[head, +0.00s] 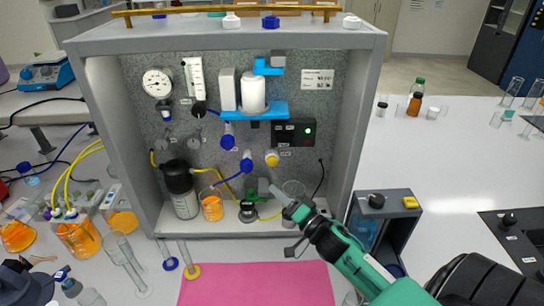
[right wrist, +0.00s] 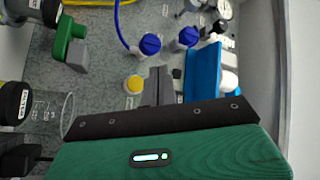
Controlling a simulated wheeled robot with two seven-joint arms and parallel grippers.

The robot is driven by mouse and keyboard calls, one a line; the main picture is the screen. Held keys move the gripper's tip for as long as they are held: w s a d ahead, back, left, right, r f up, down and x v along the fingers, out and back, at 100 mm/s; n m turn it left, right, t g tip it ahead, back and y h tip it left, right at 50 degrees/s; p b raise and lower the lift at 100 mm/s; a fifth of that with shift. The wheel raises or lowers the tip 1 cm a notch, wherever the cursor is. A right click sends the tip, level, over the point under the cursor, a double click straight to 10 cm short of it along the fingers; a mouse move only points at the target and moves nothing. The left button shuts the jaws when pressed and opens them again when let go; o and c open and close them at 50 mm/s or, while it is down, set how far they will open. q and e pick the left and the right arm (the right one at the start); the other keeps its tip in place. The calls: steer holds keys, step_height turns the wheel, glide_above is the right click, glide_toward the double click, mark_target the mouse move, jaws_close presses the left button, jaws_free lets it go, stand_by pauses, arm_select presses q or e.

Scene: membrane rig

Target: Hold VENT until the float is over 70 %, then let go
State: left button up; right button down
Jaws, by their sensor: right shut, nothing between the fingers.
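The rig panel (head: 225,120) carries a clear float tube with a scale (head: 194,77) at its upper left; its float level is too small to read. A yellow knob (head: 272,158) sits low on the panel, near two blue knobs (head: 228,141) (head: 246,164). Labels are unreadable, so I cannot tell which part is VENT. My right gripper (head: 276,190) reaches in from the lower right, shut and empty. In the right wrist view its fingers (right wrist: 158,85) appear beside the yellow knob (right wrist: 134,84); contact cannot be told. My left gripper is not in view.
A blue bracket (right wrist: 204,75) holds a white cylinder (head: 253,92). A black box (head: 294,132) shows a green light. A black-capped bottle (head: 180,188) and an orange-filled beaker (head: 211,207) stand inside. A pink mat (head: 255,285) lies in front. The white bench at right has free room.

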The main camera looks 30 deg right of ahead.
steer(key=b, duration=0.2)
glide_toward(268, 161)
steer(key=shift+w+a+r, duration=0.65)
steer(key=shift+w+a, duration=0.6)
steer(key=shift+w, duration=0.95)
arm_select(q)
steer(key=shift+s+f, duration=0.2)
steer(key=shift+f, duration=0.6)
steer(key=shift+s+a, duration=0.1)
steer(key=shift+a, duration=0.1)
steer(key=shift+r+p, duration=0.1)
steer(key=shift+p, duration=0.2)
arm_select(e)
steer(key=shift+w+d, duration=0.1)
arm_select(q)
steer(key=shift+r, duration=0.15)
arm_select(e)
steer(key=shift+w+d, duration=0.2)
steer(key=shift+w, duration=0.1)
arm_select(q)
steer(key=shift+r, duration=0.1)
arm_select(e)
steer(key=shift+w+d, duration=0.25)
steer(key=shift+w, duration=0.2)
stand_by(0.3)
